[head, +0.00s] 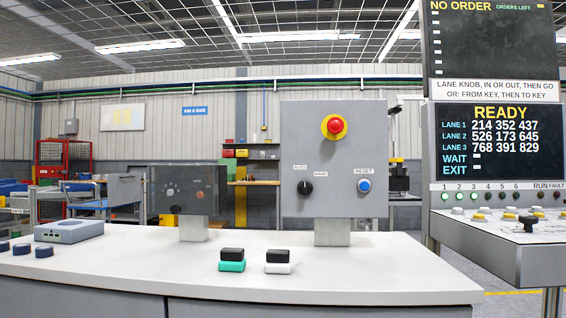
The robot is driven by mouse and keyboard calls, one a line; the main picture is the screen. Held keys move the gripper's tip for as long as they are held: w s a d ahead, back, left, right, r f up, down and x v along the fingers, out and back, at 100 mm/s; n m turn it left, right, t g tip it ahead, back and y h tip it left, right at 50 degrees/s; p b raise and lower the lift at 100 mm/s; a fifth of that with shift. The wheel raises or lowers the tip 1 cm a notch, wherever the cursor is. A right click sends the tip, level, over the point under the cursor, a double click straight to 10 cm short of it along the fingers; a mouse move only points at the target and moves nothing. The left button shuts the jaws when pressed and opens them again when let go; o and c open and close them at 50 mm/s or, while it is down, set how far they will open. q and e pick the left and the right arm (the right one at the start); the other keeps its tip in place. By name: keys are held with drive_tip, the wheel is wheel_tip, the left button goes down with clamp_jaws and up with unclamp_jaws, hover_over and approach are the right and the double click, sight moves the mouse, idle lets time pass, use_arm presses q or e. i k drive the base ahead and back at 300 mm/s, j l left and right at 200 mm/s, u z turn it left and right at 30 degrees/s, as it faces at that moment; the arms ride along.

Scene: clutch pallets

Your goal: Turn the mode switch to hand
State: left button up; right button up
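The mode switch (305,187) is a small round black knob on the lower left of a grey control box (333,240). A label reading AUTO sits above it, and a second label, apparently HAND, sits to its upper right. The knob's mark is too small for me to tell which label it points at. A red emergency button (336,126) on a yellow ring is above, and a blue RESET button (364,186) is to the right. Neither of my grippers is in view, and nothing touches the switch.
The box stands on a post at the back of a white bench (130,270). Two small stacked pairs, black on teal (232,266) and black on white (278,268), lie in front. A dark panel (187,190) stands left. A display reading READY (500,145) is right.

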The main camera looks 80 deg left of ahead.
sight(305, 187)
drive_tip(key=u, duration=2.45)
